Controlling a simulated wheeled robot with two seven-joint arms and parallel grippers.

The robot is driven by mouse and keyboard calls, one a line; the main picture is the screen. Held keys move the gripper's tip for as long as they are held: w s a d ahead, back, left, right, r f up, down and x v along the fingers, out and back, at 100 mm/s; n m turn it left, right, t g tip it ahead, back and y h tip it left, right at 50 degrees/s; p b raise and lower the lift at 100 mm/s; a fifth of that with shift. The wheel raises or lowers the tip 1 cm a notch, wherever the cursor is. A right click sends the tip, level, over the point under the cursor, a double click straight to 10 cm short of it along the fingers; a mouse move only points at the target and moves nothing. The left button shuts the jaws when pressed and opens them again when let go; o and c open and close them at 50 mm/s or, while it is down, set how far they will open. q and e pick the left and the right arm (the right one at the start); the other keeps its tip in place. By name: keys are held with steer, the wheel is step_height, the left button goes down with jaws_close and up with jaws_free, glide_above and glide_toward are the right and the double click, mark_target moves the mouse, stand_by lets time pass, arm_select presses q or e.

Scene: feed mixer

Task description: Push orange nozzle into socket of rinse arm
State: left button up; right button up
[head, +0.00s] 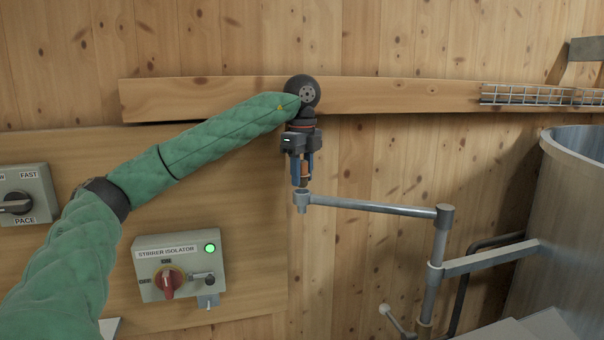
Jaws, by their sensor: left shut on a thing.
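My left gripper (301,172) points down and is shut on the orange nozzle (304,173), which shows as a small orange-brown piece between the blue fingers. The rinse arm (372,207) is a grey metal tube that runs left from an upright post. Its socket (302,199) is the short cup at the tube's left end. The nozzle is just above the socket, roughly in line with it. At this size I cannot tell whether the nozzle's lower end touches the socket's rim. My right gripper is not in view.
A stirrer isolator box (181,267) with a red knob and green light is on the wall panel at lower left. A pace control box (23,195) is at the left edge. A large metal drum (577,220) stands at right. A wooden rail (400,95) runs behind my gripper.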

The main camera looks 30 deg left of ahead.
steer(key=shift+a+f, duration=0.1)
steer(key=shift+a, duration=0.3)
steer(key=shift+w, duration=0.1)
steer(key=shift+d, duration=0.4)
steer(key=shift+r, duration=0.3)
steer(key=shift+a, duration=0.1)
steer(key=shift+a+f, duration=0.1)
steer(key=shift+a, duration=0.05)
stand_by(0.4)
arm_select(q)
steer(key=shift+f+b, duration=0.3)
steer(key=shift+f, duration=0.45)
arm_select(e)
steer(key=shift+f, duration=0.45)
arm_select(q)
steer(key=shift+s+a+f, duration=0.1)
steer(key=shift+f, duration=0.1)
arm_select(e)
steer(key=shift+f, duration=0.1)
